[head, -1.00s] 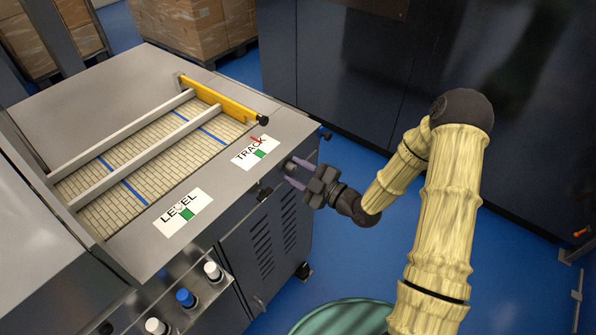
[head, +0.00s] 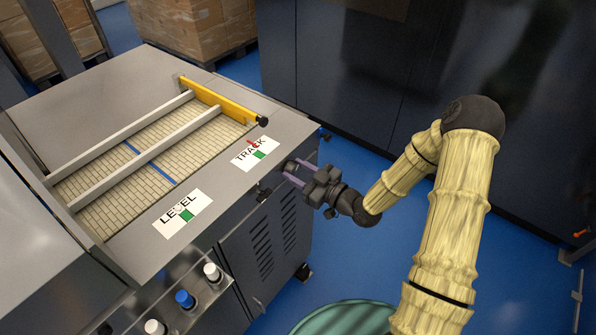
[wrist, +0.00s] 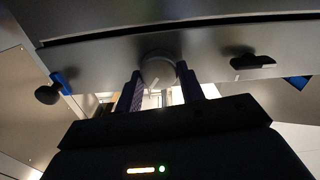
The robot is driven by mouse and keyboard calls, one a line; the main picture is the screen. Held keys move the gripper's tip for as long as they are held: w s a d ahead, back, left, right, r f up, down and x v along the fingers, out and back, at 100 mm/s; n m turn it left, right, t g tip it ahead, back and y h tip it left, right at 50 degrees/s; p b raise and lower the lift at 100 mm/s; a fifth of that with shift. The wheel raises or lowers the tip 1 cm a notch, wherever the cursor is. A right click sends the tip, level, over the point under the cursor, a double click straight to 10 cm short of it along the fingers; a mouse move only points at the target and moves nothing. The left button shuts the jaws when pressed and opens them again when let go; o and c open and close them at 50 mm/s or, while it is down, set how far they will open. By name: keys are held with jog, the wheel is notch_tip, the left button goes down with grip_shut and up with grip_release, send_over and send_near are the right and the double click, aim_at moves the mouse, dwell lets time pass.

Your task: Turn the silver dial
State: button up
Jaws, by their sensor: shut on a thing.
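The silver dial (wrist: 158,70) is a round knob on the machine's front face, between my fingertips in the wrist view. In the head view the dial (head: 290,166) is small and partly covered by the fingers. My gripper (head: 291,170) reaches it from the right and its purple fingers are shut on it, one on each side. Above it on the machine top is the TRACK label (head: 255,153), with a green patch and a small red pointer left of that patch. The LEVEL label (head: 182,213) with its green patch lies further left.
A dark knob (head: 263,192) sits left of the dial; another dark knob (head: 325,136) is near the corner. A slatted belt (head: 150,165) runs under two rails and a yellow bar (head: 222,100). White and blue knobs (head: 185,298) line a lower shelf. Blue floor lies right.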

jog(key=m+p, duration=0.1)
jog(key=m, duration=0.4)
jog(key=shift+w+d+m, duration=0.1)
jog(key=shift+m, duration=0.2)
jog(key=shift+f+m+p, duration=0.1)
jog(key=shift+m+p, duration=0.55)
jog(key=shift+m, duration=1.65)
jog(key=o, duration=1)
jog(key=shift+c, duration=0.2)
jog(key=shift+d, duration=0.1)
jog(key=b+v, duration=0.2)
jog(key=v, duration=1.5)
jog(key=shift+d, duration=0.1)
